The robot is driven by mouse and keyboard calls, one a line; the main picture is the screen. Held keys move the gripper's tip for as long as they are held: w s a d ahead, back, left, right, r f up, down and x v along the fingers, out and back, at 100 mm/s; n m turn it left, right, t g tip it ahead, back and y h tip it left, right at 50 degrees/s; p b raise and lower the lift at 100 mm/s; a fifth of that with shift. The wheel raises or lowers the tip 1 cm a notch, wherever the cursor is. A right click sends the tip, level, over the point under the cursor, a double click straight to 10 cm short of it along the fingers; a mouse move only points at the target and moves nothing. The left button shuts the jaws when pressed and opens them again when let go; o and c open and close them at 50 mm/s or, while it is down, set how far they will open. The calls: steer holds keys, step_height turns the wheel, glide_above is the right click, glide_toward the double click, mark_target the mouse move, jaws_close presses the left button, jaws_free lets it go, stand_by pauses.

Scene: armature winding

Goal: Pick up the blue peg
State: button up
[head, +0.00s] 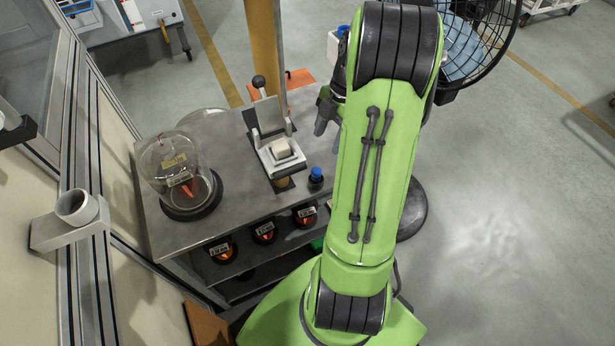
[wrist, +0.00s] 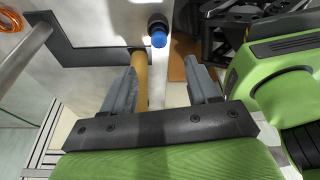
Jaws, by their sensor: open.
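The blue peg (head: 316,173) stands on the grey metal table near its right edge, with a blue top above a darker lower part. In the wrist view a blue-topped piece with a dark collar, seemingly the same peg (wrist: 159,39), shows beyond the fingertips, near the middle. My gripper (wrist: 163,75) is open, its two grey fingers spread with nothing between them. In the head view my gripper (head: 325,112) is partly hidden by my green arm, above the table's right edge and apart from the peg.
A small lever press (head: 282,155) stands left of the peg. A glass dome on a black base (head: 190,207) stands further left. Several dark round parts (head: 264,232) sit on a shelf below the front edge. A yellow post (head: 264,50) rises behind the table.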

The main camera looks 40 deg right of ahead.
steer(key=b, duration=0.2)
glide_above(318, 169)
steer(key=d, duration=0.1)
steer(key=f, duration=0.6)
steer(key=shift+d, duration=0.2)
steer(key=b+x, duration=0.1)
steer(key=x, duration=0.4)
steer(key=shift+s+f+b, duration=0.1)
steer(key=shift+f+b, duration=0.25)
steer(key=shift+b, duration=0.05)
jaws_close()
